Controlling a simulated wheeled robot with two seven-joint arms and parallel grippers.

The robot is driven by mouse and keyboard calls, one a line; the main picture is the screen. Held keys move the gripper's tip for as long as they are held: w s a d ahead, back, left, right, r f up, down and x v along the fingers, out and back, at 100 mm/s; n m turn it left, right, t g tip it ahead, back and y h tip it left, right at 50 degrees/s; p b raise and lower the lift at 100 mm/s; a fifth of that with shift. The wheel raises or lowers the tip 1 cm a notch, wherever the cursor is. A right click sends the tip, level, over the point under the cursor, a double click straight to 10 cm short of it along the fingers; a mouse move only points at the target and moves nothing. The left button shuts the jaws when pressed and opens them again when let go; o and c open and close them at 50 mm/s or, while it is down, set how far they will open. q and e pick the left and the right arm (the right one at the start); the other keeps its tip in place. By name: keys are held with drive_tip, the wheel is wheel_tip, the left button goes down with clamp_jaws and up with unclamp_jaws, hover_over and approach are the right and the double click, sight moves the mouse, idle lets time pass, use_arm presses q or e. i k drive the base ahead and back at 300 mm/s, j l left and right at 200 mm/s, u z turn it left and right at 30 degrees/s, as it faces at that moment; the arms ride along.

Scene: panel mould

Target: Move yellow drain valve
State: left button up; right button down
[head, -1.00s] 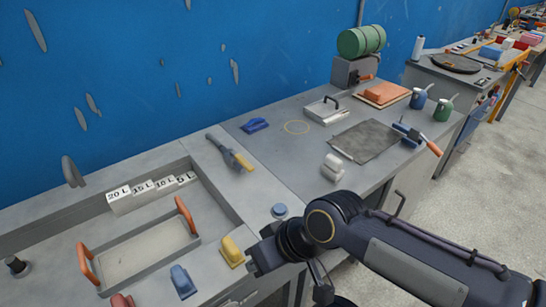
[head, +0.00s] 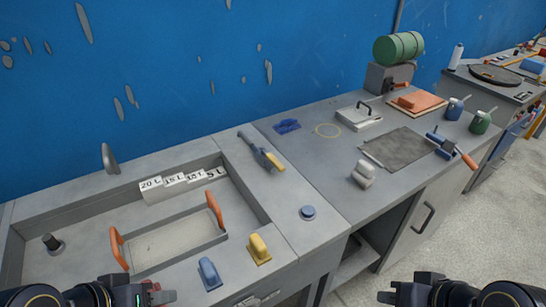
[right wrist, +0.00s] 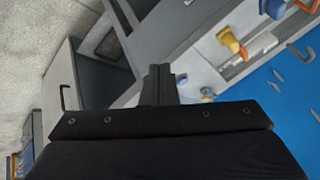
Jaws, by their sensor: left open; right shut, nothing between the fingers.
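The yellow drain valve (head: 259,249) sits on the front ledge of the sink unit, right of a blue valve (head: 209,273). A red piece (head: 164,297) shows partly beside my left gripper (head: 140,295), at the bottom edge. The left gripper is open, left of the yellow valve. My right gripper (head: 402,290) is shut and empty, well to the right of the yellow valve and clear of it. In the right wrist view, the shut fingers (right wrist: 160,82) point toward the bench, and the yellow valve (right wrist: 228,38) shows beyond them.
A tray with orange handles (head: 213,210) stands in the sink basin (head: 90,220), near volume labels (head: 180,184). A blue round knob (head: 308,212), a yellow-handled tool (head: 262,152) and a pale block (head: 363,174) lie on the worktop.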

sight(281, 168)
drive_tip(key=i+l+u, duration=0.1)
drive_tip(key=u, duration=1.4)
drive_tip(key=l+u, duration=0.1)
drive_tip(key=l, duration=0.45)
